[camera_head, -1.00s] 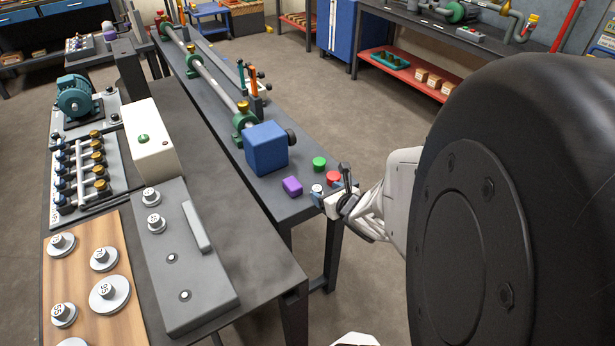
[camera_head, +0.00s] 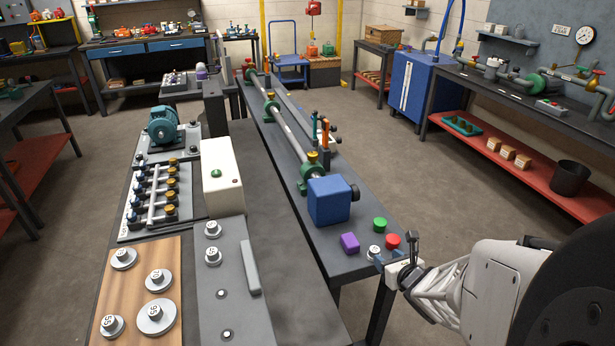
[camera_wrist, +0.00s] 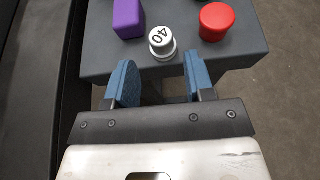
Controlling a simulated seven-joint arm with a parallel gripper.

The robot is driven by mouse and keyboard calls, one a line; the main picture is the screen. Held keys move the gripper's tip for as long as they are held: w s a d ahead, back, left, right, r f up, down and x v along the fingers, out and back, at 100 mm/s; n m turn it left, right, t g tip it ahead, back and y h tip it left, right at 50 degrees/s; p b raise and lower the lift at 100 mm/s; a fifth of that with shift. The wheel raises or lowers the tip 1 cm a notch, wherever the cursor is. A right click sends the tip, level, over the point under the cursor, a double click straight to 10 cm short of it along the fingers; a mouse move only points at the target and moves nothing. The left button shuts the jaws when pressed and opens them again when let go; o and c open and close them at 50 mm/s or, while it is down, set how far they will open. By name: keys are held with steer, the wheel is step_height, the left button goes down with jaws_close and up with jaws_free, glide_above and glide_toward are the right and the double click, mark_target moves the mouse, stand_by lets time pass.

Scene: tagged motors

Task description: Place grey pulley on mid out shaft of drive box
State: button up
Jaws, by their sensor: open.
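A small grey pulley (camera_head: 375,251) marked 40 stands upright on the right bench's near end. It also shows in the wrist view (camera_wrist: 162,42), just beyond my fingertips and roughly centred between them. My gripper (camera_head: 395,262) is at the near edge of that bench. In the wrist view its blue fingers (camera_wrist: 161,78) are apart, with nothing between them. A long grey box, which seems to be the drive box (camera_head: 237,310), lies on the left bench. Its two far positions carry pulleys marked with numbers; its two nearer ones show small bare shaft ends (camera_head: 222,293).
A purple block (camera_head: 350,243), a red cap (camera_head: 392,241) and a green cap (camera_head: 380,223) stand near the pulley. A blue box (camera_head: 330,200) is behind them. A wooden board (camera_head: 135,290) with several numbered pulleys lies left of the grey box. A gap separates the benches.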

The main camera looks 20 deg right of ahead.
mark_target(375, 249)
stand_by(0.3)
steer(key=w+d+m+g+h, duration=0.1)
steer(key=d+m+g, duration=0.1)
steer(key=g, duration=0.1)
steer(key=w+d+r+m+g+h, duration=0.1)
steer(key=w+d+m+g, duration=0.1)
steer(key=m+g, duration=0.1)
steer(key=w+d+r+m+g+h, duration=0.1)
steer(key=d+m+g, duration=0.1)
steer(key=m+g, duration=0.1)
steer(key=shift+w, duration=0.4)
steer(key=shift+w+a+r+m+g+y, duration=0.15)
steer(key=shift+w+a+m+g, duration=0.05)
steer(key=shift+a+m+g, duration=0.3)
steer(key=shift+w+a+r+m+g+y, duration=0.1)
steer(key=shift+w+a+m+g+y, duration=0.1)
steer(key=shift+a+m+g, duration=0.25)
steer(key=shift+w+a+r+m+g+y, duration=0.25)
steer(key=shift+a+g+y, duration=0.2)
steer(key=shift+a, duration=0.25)
steer(key=shift+w+a+r+m+g+y, duration=0.2)
steer(key=shift+w+a+g+y, duration=0.1)
steer(key=shift+a+g, duration=0.25)
steer(key=shift+w+a+r+m+g+y, duration=0.2)
steer(key=shift+a+g+y, duration=0.2)
steer(key=shift+a, duration=0.4)
steer(key=shift+f, duration=1.3)
